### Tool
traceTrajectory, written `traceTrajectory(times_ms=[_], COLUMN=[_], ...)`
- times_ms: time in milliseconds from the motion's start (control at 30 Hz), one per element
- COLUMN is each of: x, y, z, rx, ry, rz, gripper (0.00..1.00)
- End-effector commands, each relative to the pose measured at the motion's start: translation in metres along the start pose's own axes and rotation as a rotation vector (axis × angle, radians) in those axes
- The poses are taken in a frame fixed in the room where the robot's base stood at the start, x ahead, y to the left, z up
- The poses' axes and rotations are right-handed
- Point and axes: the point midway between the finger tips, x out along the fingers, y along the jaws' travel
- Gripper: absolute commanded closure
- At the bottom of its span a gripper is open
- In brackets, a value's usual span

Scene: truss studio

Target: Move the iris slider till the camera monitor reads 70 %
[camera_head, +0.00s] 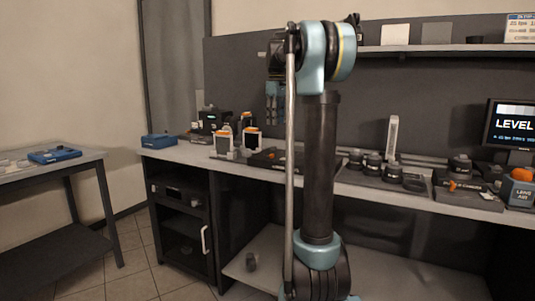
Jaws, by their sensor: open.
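A monitor (512,126) stands at the right end of the bench. I cannot pick out the iris slider for sure. A dark base (470,200) with a small orange part (453,186) lies in front of the monitor. My arm rises through the middle of the view and hides part of the bench. I cannot make out my gripper.
The long bench (180,153) carries lens-like dark parts (373,160), an upright pale piece (392,137), orange-topped units (252,140) and a blue case (158,140). A side table (20,172) stands left. Tiled floor (140,255) is clear between them. A shelf (430,48) runs above.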

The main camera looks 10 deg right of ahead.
Motion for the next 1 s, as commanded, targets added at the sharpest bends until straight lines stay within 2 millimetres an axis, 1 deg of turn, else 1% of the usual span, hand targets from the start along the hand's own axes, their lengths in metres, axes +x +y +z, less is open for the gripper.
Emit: traceTrajectory(times_ms=[33, 100, 200, 333, 433, 567, 1000], x=[-0.003, -0.006, -0.009, -0.009, -0.002, 0.015, 0.093], y=[0.009, 0.017, 0.023, 0.026, 0.025, 0.025, 0.025], z=[-0.008, -0.016, -0.025, -0.029, -0.03, -0.03, -0.028], rx=[-0.02, -0.046, -0.072, -0.086, -0.089, -0.088, -0.085], ry=[-0.003, -0.006, -0.009, -0.01, -0.01, -0.01, -0.01], rz=[-0.004, -0.008, -0.012, -0.014, -0.014, -0.014, -0.014], gripper=[0.58, 0.58, 0.58, 0.58, 0.58, 0.58, 0.58])
